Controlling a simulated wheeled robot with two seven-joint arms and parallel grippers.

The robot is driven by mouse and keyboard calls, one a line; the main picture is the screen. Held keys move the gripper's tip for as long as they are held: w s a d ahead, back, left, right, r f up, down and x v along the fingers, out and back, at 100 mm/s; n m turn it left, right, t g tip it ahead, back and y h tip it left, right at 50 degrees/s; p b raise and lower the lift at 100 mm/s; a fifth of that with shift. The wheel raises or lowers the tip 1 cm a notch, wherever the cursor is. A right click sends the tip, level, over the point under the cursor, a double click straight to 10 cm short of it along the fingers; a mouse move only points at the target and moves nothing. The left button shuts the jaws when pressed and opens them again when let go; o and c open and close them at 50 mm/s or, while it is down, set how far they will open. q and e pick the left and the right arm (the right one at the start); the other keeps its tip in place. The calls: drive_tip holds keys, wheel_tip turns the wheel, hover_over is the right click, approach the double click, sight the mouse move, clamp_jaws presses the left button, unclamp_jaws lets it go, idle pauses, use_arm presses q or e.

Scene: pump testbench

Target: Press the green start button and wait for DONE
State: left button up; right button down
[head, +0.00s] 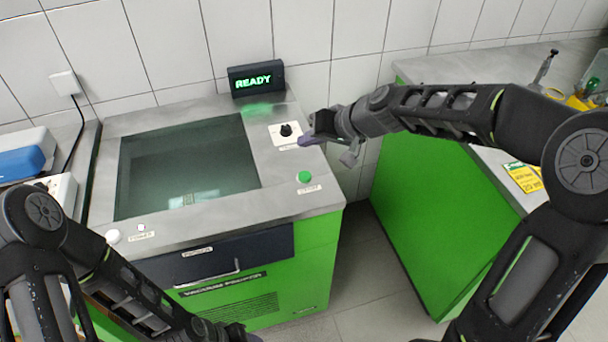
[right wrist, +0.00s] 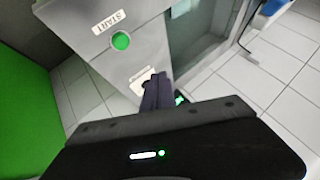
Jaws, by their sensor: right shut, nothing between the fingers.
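The green start button (head: 305,177) sits on the right front corner of the machine's grey metal top, above a START label. It also shows in the right wrist view (right wrist: 121,41). The display (head: 257,78) at the back of the machine reads READY in green letters. My right gripper (head: 305,141) is shut and empty. It is over the right edge of the machine top, farther back than the button, beside the dial, and apart from the button. Its dark fingers show in the right wrist view (right wrist: 157,92).
A black dial (head: 286,130) on a white plate stands behind the button. A dark glass lid (head: 185,165) fills most of the machine top. A white button (head: 113,236) is at the front left. A green-sided counter (head: 430,190) stands right, across a floor gap.

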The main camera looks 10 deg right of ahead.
drive_tip(key=b, duration=0.5)
hover_over(308, 177)
wheel_tip(308, 177, down, 7)
drive_tip(key=shift+r, duration=0.1)
drive_tip(key=shift+f+b, duration=0.75)
idle(1.1)
drive_tip(key=shift+f+b, duration=0.4)
drive_tip(key=shift+b, duration=0.2)
drive_tip(key=shift+f+b, duration=0.5)
drive_tip(key=shift+b, duration=0.15)
idle(0.6)
drive_tip(key=shift+r, duration=0.1)
drive_tip(key=shift+r+p, duration=0.6)
drive_tip(key=shift+r, duration=0.25)
